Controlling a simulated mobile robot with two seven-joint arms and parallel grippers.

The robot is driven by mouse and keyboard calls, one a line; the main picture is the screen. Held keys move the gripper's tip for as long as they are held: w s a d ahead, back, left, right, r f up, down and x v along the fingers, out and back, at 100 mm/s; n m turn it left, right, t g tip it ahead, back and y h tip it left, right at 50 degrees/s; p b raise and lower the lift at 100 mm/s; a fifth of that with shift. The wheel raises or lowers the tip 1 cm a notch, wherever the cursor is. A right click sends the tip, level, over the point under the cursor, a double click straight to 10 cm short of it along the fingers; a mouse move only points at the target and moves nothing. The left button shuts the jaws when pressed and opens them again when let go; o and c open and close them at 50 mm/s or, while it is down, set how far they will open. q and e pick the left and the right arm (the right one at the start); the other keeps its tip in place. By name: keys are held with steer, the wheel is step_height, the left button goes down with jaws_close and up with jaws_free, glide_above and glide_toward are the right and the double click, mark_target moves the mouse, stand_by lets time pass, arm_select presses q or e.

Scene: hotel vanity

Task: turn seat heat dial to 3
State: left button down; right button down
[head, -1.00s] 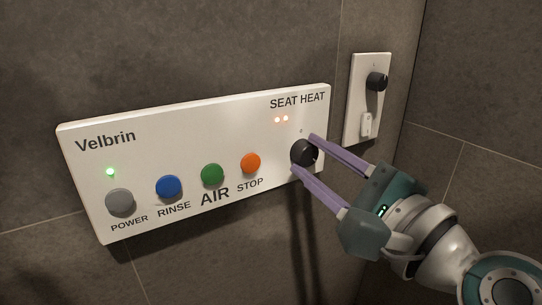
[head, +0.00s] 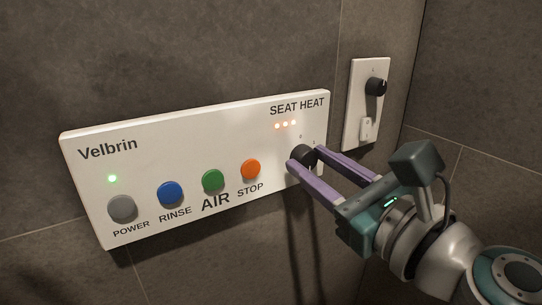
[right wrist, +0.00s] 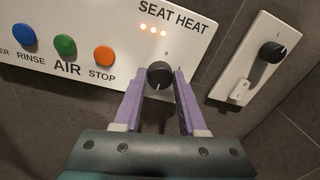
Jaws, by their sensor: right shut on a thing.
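The seat heat dial (head: 304,154) is a black round knob at the right end of the white Velbrin panel (head: 200,150), under the words SEAT HEAT. It also shows in the right wrist view (right wrist: 159,75), with a white pointer mark toward its lower edge. Three small orange lights (head: 285,125) are lit above the dial. My right gripper (head: 303,158) is shut on the dial, with one purple finger on each side of it. The gripper is rolled over in the head view. My left gripper is not in view.
Grey power (head: 121,208), blue rinse (head: 171,194), green air (head: 213,181) and orange stop (head: 250,169) buttons line the panel, left of the dial. A green light (head: 112,179) is lit above power. A separate wall plate (head: 366,105) with a black knob (head: 376,87) and a switch is close on the right.

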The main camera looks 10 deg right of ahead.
steer(key=shift+m, duration=0.3)
steer(key=shift+c, duration=2.3)
jaws_free()
steer(key=b+v, duration=0.2)
steer(key=v, duration=0.8)
